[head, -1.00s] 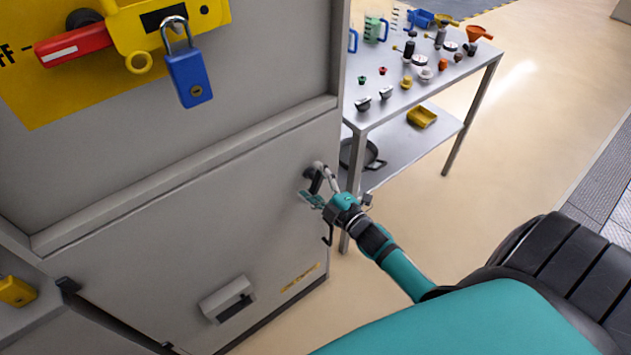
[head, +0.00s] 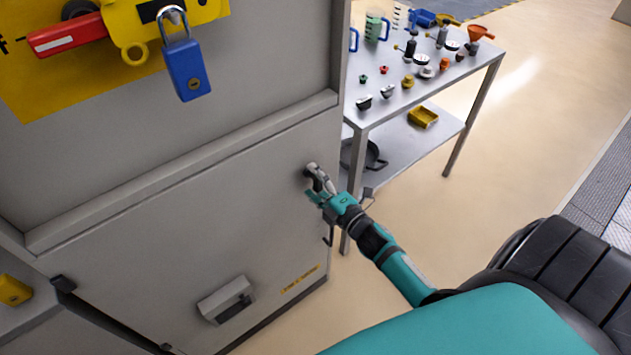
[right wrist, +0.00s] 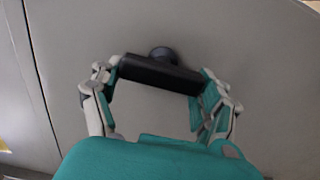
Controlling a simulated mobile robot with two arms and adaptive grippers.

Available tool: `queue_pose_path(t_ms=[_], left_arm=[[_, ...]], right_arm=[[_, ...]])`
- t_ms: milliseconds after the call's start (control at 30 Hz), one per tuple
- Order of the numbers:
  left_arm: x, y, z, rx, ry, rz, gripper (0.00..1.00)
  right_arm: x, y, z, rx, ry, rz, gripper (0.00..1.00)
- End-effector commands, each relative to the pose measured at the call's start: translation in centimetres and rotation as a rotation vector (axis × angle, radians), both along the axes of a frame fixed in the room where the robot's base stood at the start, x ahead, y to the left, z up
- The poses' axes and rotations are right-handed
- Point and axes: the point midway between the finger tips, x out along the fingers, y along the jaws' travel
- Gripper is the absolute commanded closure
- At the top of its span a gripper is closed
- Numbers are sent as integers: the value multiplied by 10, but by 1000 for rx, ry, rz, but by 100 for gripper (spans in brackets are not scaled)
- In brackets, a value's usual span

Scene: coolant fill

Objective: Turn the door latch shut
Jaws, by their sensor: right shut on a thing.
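The door latch is a black bar handle on a short round stem, seen across the top middle of the right wrist view (right wrist: 160,74). It sits near the right edge of the grey cabinet door (head: 190,215), which lies flush in its frame. My right gripper (right wrist: 157,84) is shut on the latch, with one finger against each end of the bar. In the head view my right gripper (head: 317,185) is at the door's upper right and hides most of the latch. My left gripper does not show.
A grey pull handle (head: 228,300) is low on the door. A blue padlock (head: 187,75) hangs from a yellow switch plate with a red lever (head: 68,36) above. A metal table (head: 440,70) with caps and funnels stands behind right. Open floor (head: 540,110) lies to the right.

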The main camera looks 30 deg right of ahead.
Motion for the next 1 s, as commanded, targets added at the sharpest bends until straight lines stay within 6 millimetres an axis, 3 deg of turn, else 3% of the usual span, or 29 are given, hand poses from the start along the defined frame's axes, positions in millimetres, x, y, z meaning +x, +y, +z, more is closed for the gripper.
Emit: queue_pose_path(t_ms=[200, 233, 400, 767, 1000], left_arm=[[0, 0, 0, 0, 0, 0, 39], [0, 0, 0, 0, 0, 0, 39], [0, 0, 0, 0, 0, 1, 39], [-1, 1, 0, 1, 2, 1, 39], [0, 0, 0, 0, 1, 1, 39]], right_arm=[[0, 0, -1, -8, 0, 2, 56], [0, 0, -1, -9, 0, 2, 20], [0, 0, -1, -6, 1, 1, 0], [-7, 0, -1, -3, 2, 1, 0], [-53, -4, -2, -3, 5, 1, 0]])
